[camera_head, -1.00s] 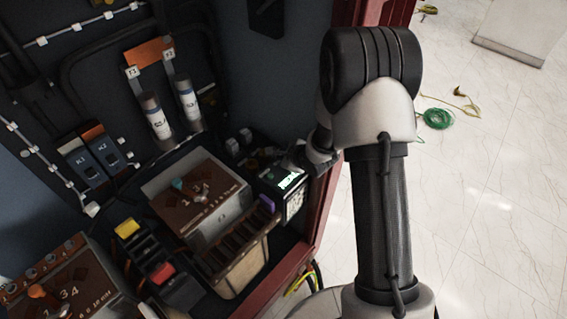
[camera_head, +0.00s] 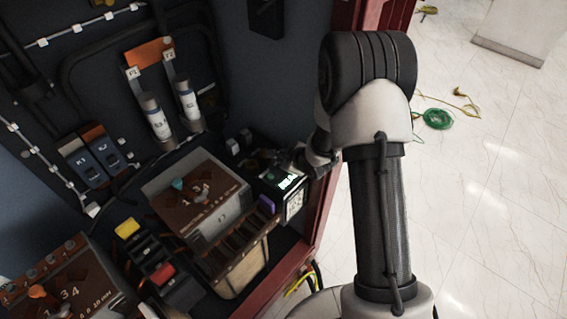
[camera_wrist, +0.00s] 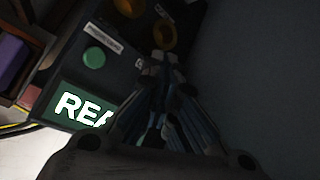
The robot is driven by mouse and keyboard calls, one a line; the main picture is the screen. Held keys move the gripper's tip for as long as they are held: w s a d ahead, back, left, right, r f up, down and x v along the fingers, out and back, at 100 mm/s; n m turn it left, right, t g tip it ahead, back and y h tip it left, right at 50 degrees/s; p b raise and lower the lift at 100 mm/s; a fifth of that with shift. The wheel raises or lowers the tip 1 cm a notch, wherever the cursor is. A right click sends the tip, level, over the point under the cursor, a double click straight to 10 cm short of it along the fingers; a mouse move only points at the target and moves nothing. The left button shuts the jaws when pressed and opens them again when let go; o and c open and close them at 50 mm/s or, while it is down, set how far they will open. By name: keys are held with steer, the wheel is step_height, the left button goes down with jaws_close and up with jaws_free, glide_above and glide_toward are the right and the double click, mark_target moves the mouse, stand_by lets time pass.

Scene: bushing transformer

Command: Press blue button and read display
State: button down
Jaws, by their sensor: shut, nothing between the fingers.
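The meter box with a lit display (camera_head: 288,181) stands at the right end of the cabinet shelf in the head view. In the wrist view the display (camera_wrist: 80,108) shows white letters "REA" on green; my gripper hides the rest of the word. A green button (camera_wrist: 94,57) sits above the display with a label beside it. I cannot make out a blue button; the panel under my fingers is hidden. My gripper (camera_wrist: 162,62) is shut and empty, its tips over the panel right of the green button. I cannot tell whether they touch it.
Two yellow-orange knobs or sockets (camera_wrist: 165,34) lie close to my fingertips. A brown-topped box (camera_head: 197,195) stands left of the meter. The red cabinet frame (camera_head: 325,215) runs close beside my arm. A green cable coil (camera_head: 437,118) lies on the open floor at right.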

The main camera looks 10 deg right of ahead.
steer(key=shift+f, duration=0.5)
stand_by(0.7)
steer(key=shift+r, duration=0.1)
steer(key=shift+r+p, duration=0.8)
steer(key=shift+p, duration=0.25)
step_height(320, 180, up, 5)
steer(key=p, duration=0.5)
stand_by(0.6)
